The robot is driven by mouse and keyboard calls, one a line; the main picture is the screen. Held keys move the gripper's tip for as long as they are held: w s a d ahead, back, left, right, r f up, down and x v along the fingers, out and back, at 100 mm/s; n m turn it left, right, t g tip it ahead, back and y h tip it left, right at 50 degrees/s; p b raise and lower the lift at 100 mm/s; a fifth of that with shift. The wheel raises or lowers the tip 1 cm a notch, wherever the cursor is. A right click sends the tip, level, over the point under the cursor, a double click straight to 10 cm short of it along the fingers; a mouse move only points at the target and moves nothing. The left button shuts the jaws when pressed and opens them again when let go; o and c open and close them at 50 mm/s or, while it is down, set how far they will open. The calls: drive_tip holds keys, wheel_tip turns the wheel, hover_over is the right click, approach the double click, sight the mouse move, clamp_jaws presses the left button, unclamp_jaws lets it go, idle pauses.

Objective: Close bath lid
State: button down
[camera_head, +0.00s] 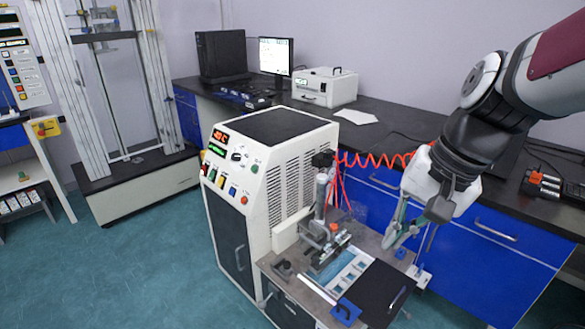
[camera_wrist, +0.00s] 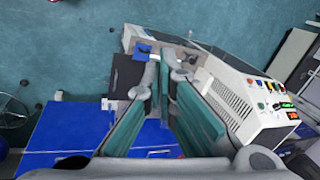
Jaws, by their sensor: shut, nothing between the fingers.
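The bath (camera_head: 346,268) is a pale frame with blue-teal openings on the small bench in front of the white machine. A flat black panel, which looks like the bath lid (camera_head: 374,291), lies open on its right side with a thin handle along its right edge. In the wrist view the dark lid (camera_wrist: 126,72) shows left of my fingers. My gripper (camera_head: 391,243) is shut and empty, pointing down above the back right of the bench, behind the lid. It appears apart from the lid. The wrist view shows the green finger pads (camera_wrist: 163,70) near the bench, partly hiding the bath.
The white machine (camera_head: 268,165) with a control panel stands left of the bath. A clamp post with a red coiled hose (camera_head: 376,160) rises behind the bath. The dark counter (camera_head: 395,130) with blue drawers runs behind my arm. Open floor lies at left.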

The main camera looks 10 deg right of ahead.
drive_tip(key=w+d+f+m+t+y+b, duration=0.1)
drive_tip(key=w+d+f+m+b, duration=0.45)
drive_tip(key=d+f, duration=0.4)
drive_tip(key=w+d+f+m+t+y+b, duration=0.15)
drive_tip(key=w+d+f+m+b, duration=0.45)
drive_tip(key=f, duration=0.7)
drive_tip(key=s+d+f+m+t+b, duration=0.1)
drive_tip(key=s+d+f+m+b, duration=0.15)
drive_tip(key=d+f+m, duration=0.5)
drive_tip(key=s+d+f+m+t+b, duration=0.15)
drive_tip(key=d+f+b, duration=0.25)
drive_tip(key=d+f, duration=0.8)
drive_tip(key=w+a+f+g+b, duration=0.1)
drive_tip(key=w+a+f+b, duration=0.4)
drive_tip(key=w+a+f, duration=0.3)
drive_tip(key=shift+w+a+f+m+b, duration=0.4)
drive_tip(key=shift+w+f, duration=0.3)
drive_tip(key=shift+f, duration=1.1)
drive_tip(key=shift+h, duration=0.25)
drive_tip(key=p, duration=0.1)
approach(363, 282)
drive_tip(key=w+a+f, duration=0.2)
drive_tip(key=w, duration=0.1)
drive_tip(key=w+a+f, duration=0.1)
drive_tip(key=w, duration=0.1)
drive_tip(key=shift+a+f, duration=0.1)
drive_tip(key=shift+a, duration=0.3)
